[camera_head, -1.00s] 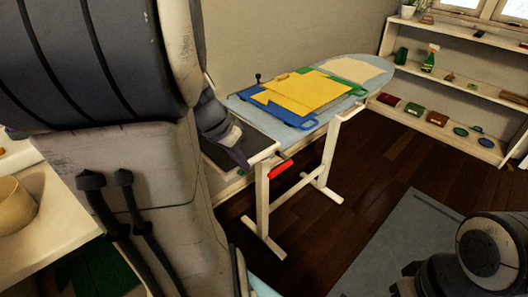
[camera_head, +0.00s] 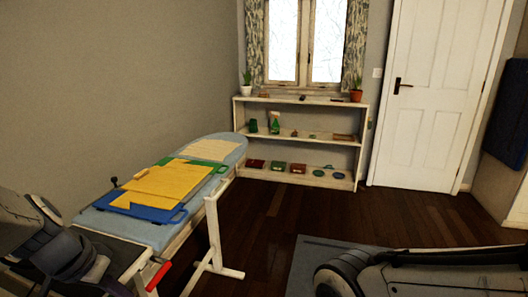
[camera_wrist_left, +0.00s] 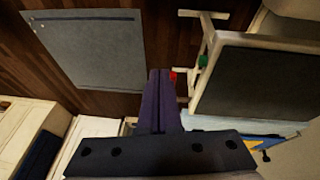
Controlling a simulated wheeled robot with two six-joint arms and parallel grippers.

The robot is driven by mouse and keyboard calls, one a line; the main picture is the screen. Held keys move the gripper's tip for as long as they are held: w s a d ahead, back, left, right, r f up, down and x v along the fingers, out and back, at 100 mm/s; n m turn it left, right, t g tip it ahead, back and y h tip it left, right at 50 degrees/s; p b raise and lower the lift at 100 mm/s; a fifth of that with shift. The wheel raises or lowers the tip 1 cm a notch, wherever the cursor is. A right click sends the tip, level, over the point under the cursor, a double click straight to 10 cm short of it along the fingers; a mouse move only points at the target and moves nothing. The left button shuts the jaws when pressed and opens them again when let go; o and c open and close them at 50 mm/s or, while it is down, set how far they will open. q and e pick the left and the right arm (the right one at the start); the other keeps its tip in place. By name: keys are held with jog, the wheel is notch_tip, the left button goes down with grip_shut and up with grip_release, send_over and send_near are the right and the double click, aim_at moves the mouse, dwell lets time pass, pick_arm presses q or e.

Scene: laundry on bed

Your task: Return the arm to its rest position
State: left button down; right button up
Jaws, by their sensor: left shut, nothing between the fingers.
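My left arm enters the head view at the lower left, beside the near end of the ironing board (camera_head: 97,220). In the left wrist view my left gripper (camera_wrist_left: 161,78) has its dark purple fingers together, with nothing between them. The dark grey end of the board shows at the right of that view, apart from the fingers. My right arm (camera_head: 430,270) lies across the lower right of the head view; its fingers do not show.
A grey rug (camera_head: 315,255) covers floor right of the board's legs. White shelves (camera_head: 300,140) stand under the window, left of a white door (camera_head: 430,95). Dark wooden floor between is clear.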

pick_arm(q)
jog(key=d+f+m+g, duration=0.1)
jog(key=d+m+g, duration=0.15)
jog(key=d, duration=1.25)
jog(key=s+d+f+m+g, duration=0.1)
jog(key=s+d+m, duration=0.3)
jog(key=s+d, duration=0.65)
notch_tip(320, 180, up, 20)
jog(key=p, duration=2)
jog(key=shift+w+y+p, duration=0.25)
jog(key=shift+y+p, duration=0.05)
jog(key=shift+p, duration=0.05)
